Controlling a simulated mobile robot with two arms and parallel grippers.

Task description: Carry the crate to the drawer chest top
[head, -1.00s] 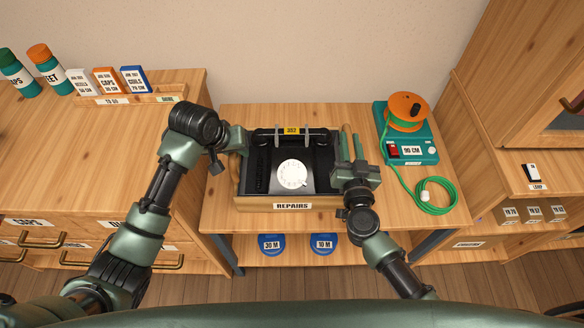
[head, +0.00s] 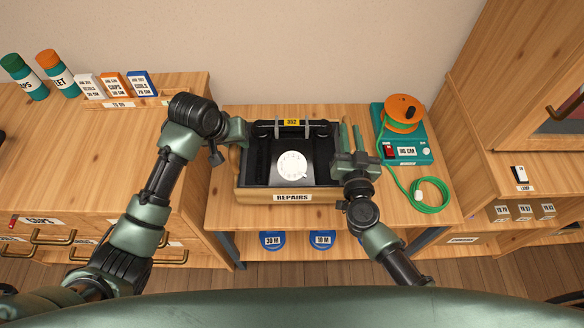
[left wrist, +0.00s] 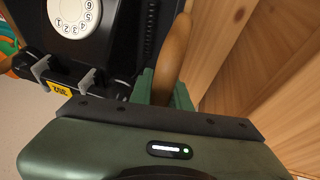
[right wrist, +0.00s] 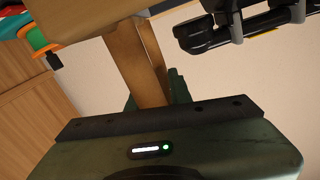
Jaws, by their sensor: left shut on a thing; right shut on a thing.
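The crate (head: 255,196) is wooden, with a REPAIRS label on its front. It is level over the middle bench (head: 230,215) and appears slightly raised. A black dial phone (head: 318,172) with a white dial lies in it. My left gripper (head: 238,142) is shut on the crate's left side; the left wrist view shows the wooden edge (left wrist: 173,55) between its fingers. My right gripper (head: 348,150) is shut on the right side, also seen in the right wrist view (right wrist: 150,95). The drawer chest top (head: 90,160) is at the left, its middle bare.
On the chest's back edge stand two bottles (head: 57,70) and a rack (head: 125,103) of small boxes. A teal reel unit (head: 405,150) with a green cable (head: 430,207) stands on the bench's right. Shelving (head: 520,165) is further right. Blue discs (head: 322,239) lie below.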

